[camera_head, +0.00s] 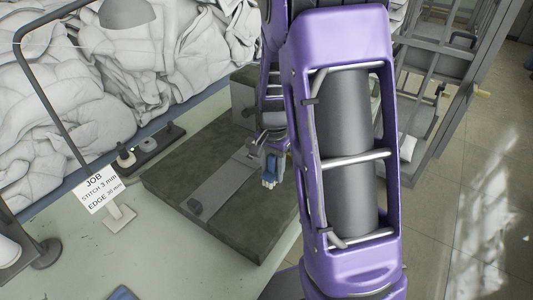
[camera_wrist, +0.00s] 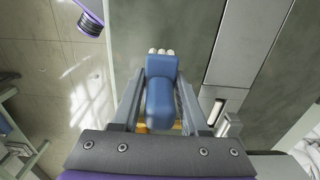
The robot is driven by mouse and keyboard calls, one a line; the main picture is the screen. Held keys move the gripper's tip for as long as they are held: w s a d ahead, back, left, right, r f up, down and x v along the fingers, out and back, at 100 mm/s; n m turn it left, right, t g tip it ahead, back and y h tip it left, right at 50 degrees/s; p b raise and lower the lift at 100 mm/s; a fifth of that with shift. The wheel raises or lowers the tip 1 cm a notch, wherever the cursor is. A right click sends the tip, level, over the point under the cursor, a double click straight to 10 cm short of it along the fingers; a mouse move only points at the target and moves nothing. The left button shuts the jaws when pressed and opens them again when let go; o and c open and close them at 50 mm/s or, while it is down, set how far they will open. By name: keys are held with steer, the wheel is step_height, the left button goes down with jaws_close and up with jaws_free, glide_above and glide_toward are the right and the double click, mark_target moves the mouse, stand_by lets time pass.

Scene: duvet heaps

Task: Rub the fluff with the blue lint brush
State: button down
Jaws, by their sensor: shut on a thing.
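The blue lint brush (camera_wrist: 161,92) is held between the two fingers of my gripper (camera_wrist: 160,108) in the wrist view. Its pale tufted tip points away from the gripper, over a dark grey-green surface. In the head view, the brush (camera_head: 270,168) shows small and blue below my gripper (camera_head: 272,148), tip downward, over the dark green slab (camera_head: 240,222). Whether the tip touches the slab cannot be told. I cannot make out any fluff for sure. My purple arm hides part of the slab.
A grey metal strip (camera_head: 218,182) runs along the slab, with a small dark grey piece (camera_head: 195,207) near its front end. A job sign (camera_head: 98,190) and a dark tray (camera_head: 150,147) stand left. White duvets (camera_head: 70,90) heap behind. A metal rack (camera_head: 445,75) stands right.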

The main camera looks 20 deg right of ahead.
mark_target(272, 160)
steer(key=shift+r+p, duration=0.35)
steer(key=shift+r, duration=1.4)
